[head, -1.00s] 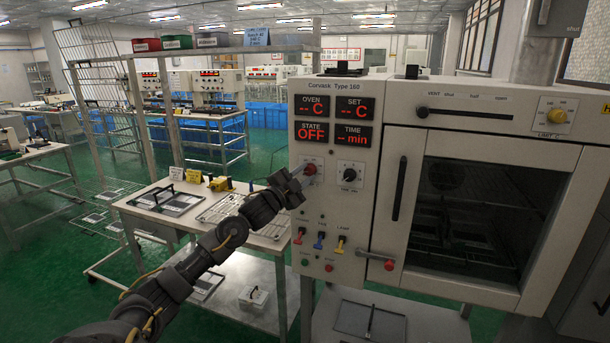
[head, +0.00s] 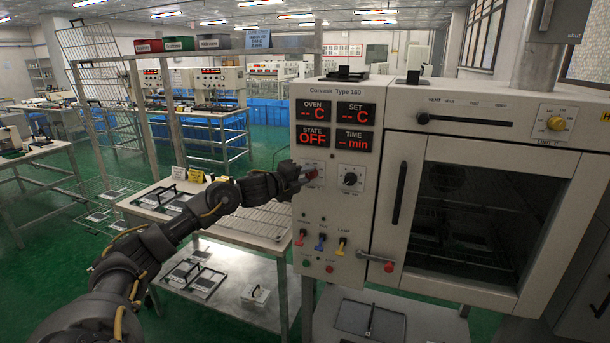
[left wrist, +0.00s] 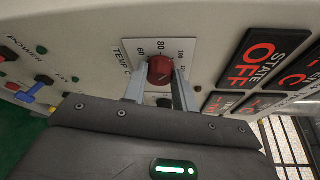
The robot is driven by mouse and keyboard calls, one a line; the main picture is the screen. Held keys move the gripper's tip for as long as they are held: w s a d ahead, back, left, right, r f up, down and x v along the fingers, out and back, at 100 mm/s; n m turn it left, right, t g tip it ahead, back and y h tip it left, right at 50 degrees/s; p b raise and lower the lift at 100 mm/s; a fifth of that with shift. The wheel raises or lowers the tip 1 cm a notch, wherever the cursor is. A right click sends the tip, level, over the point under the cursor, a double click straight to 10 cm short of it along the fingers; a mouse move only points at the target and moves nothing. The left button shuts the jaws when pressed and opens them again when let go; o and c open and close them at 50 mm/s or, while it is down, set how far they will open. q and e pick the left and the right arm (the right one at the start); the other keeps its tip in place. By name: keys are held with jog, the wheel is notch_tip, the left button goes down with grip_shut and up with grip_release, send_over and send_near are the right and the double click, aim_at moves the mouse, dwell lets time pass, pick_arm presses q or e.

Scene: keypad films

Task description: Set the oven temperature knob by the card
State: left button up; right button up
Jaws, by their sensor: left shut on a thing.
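The red temperature knob (left wrist: 161,70) sits on the oven's front panel, over a white dial plate marked TEMP C, with 60, 80 and 100 showing in the left wrist view. My left gripper (left wrist: 158,88) is shut on the knob, one finger on each side. In the head view my left gripper (head: 303,176) reaches the panel from the left and covers part of the dial. The oven displays (head: 333,126) read dashes for OVEN, SET and TIME, and OFF for STATE.
A black timer knob (head: 350,179) is just right of the gripper. Below are coloured switches (head: 320,242) and a red-ended handle (head: 388,266). A metal table (head: 250,226) with a rack stands left of the oven.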

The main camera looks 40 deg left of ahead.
pick_arm(q)
jog(key=shift+d+m+g, duration=0.1)
jog(key=shift+m+g, duration=0.3)
jog(key=shift+m, duration=0.4)
jog(key=shift+p, duration=0.3)
jog(key=o, duration=1)
jog(key=shift+c, duration=0.2)
jog(key=s+r+b, duration=0.2)
jog(key=s+b, duration=0.3)
jog(key=s, duration=0.5)
jog(key=shift+s+b, duration=0.3)
jog(key=shift+b, duration=0.1)
